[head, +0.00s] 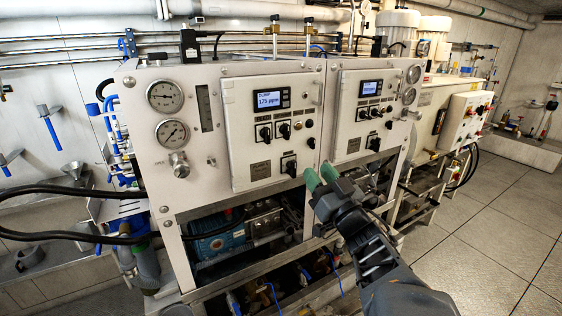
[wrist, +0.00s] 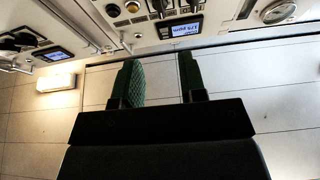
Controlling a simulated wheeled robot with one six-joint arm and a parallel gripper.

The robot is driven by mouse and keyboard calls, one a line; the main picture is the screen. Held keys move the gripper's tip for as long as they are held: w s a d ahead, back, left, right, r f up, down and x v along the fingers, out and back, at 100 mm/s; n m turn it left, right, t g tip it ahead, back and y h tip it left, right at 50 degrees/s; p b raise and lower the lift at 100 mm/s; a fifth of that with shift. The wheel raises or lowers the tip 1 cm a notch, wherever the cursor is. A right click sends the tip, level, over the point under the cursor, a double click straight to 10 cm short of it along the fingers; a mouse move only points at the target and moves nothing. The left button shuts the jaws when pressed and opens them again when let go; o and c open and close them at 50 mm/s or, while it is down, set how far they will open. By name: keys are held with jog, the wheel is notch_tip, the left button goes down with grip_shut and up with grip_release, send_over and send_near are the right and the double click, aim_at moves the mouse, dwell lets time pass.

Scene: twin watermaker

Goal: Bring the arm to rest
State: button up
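My gripper (head: 320,176) shows in the head view in front of the lower middle of the watermaker's twin panels, reaching in from the lower right. Its two green fingertips point up and away. In the wrist view my gripper (wrist: 160,77) has its fingers apart with nothing between them. The left control panel (head: 271,130) has a lit display (head: 270,99) reading about 173 ppm. The right control panel (head: 366,112) has its own lit display (head: 370,88). The panels appear upside down along the top of the wrist view. I cannot tell how far the fingertips are from the panels.
Pressure gauges (head: 172,133) sit left of the panels. A blue motor (head: 218,243) and pipework fill the open frame below. Black hoses (head: 70,237) cross at the left. A white box with buttons (head: 467,118) stands at the right. The tiled floor (head: 490,245) at the right is clear.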

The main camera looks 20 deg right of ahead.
jog(key=d+f+m+g+h, duration=0.4)
jog(key=d+f+g+h, duration=0.2)
jog(key=d+f+h, duration=0.15)
notch_tip(320, 180, down, 7)
jog(key=s+a+m+g, duration=0.1)
jog(key=s+m+g, duration=0.15)
jog(key=g, duration=0.45)
jog(key=s+a+f+n+g+y+p, duration=0.1)
jog(key=s+a+n+g+y, duration=0.1)
jog(key=a, duration=0.7)
jog(key=s+a+f+n+g+y+p, duration=0.1)
jog(key=s+a+n+g+y+p, duration=0.1)
jog(key=a, duration=0.7)
jog(key=s+n+g+y, duration=0.1)
jog(key=s, duration=0.1)
jog(key=shift+s+a+n+g, duration=0.35)
jog(key=shift+s+g, duration=0.05)
